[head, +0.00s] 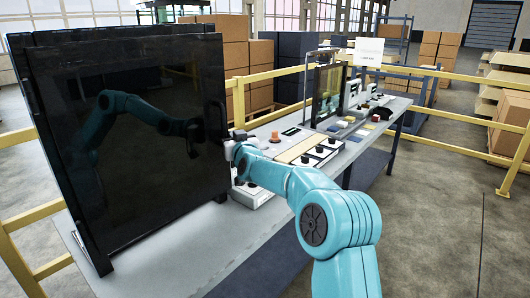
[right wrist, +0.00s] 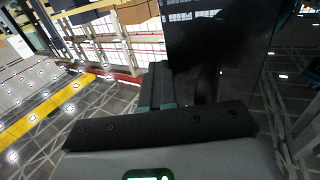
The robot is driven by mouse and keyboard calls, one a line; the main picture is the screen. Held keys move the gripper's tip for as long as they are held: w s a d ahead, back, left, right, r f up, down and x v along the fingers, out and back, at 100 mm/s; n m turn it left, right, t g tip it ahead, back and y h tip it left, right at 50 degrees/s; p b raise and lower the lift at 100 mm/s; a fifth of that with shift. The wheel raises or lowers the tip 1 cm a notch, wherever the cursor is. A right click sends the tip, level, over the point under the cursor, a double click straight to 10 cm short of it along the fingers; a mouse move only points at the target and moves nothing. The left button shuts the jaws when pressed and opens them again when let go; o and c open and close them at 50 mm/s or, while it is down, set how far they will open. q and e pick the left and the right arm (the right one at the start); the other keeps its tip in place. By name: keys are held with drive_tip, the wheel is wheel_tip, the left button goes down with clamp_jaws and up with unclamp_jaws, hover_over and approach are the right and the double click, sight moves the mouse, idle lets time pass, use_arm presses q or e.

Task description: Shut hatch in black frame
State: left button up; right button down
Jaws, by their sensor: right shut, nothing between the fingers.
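The hatch (head: 130,190) is a large glossy dark panel at the left of the head view, upright on the grey bench. It mirrors my teal arm. The black frame (head: 120,30) shows behind it along the top; most of it is hidden, so I cannot tell how wide any gap is. My right gripper (head: 232,142) is shut and empty at the hatch's right edge; I cannot tell whether it touches. In the right wrist view its fingers (right wrist: 158,88) are close to the dark glossy panel (right wrist: 215,40). My left gripper is not in view.
The grey bench (head: 235,245) runs back to the right, with a panel of black knobs (head: 310,150) and a smaller black-framed stand (head: 327,85). Yellow railings (head: 430,138) run behind. Open floor (head: 450,230) lies at the right.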

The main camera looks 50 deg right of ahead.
drive_tip(key=s+b, duration=0.3)
drive_tip(key=s, duration=0.7)
drive_tip(key=shift+s+a+b, duration=0.2)
drive_tip(key=shift+s+b, duration=0.05)
drive_tip(key=shift+b, duration=0.1)
